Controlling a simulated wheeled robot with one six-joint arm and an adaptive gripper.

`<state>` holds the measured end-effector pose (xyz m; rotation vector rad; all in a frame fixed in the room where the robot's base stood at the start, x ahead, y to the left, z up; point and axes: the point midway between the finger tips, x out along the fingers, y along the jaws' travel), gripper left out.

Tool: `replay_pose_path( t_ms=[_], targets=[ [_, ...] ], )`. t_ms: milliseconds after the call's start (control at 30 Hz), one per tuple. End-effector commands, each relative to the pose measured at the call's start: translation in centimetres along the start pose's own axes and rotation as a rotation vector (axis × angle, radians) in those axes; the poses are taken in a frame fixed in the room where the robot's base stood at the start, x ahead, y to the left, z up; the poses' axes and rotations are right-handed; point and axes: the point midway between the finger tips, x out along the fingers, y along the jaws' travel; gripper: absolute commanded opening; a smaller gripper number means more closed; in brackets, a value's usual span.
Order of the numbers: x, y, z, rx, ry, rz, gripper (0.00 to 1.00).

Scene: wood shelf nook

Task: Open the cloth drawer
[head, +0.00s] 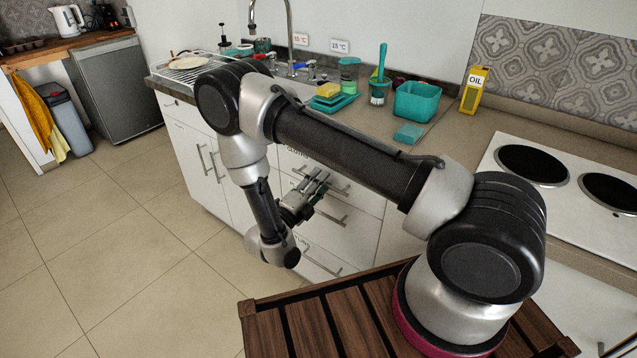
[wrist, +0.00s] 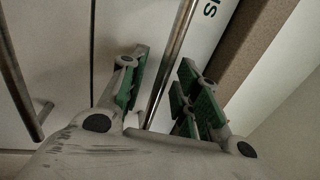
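A stack of white drawers (head: 345,236) with metal bar handles stands under the counter. My gripper (head: 318,182) is in front of the upper drawers. In the wrist view, my gripper (wrist: 168,85) is open, its green-padded fingers apart. A metal bar handle (wrist: 175,45) runs between them, with a gap showing on the finger sides. Dark letters (wrist: 211,8) of a label show on the white front beside the bar; the whole word is cut off.
Another metal bar handle (wrist: 18,85) is at the left of the wrist view. White cabinet doors (head: 205,165) are left of the drawers. A slatted wooden surface (head: 300,330) lies below my arm. The tiled floor (head: 130,250) at left is clear.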

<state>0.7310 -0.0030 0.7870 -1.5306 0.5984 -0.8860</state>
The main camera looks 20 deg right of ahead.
Motion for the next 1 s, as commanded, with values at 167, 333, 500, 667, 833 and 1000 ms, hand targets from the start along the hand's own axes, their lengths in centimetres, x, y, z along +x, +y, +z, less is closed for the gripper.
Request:
replay_pose_path(
  t_ms=[167, 333, 500, 667, 833, 1000],
  targets=[
    [0.0, 0.0, 0.0, 0.0, 0.0, 0.0, 0.28],
    [0.0, 0.0, 0.0, 0.001, 0.0, 0.0, 0.0],
    [-0.1, 0.0, 0.0, 0.001, 0.0, 0.0, 0.0],
    [-0.3, 0.0, 0.0, 0.001, -0.001, 0.001, 0.0],
    [-1.7, -0.3, 0.0, 0.002, -0.004, 0.001, 0.0],
    [-4.5, -0.8, -0.3, 0.002, -0.007, 0.002, 0.0]
  ],
)
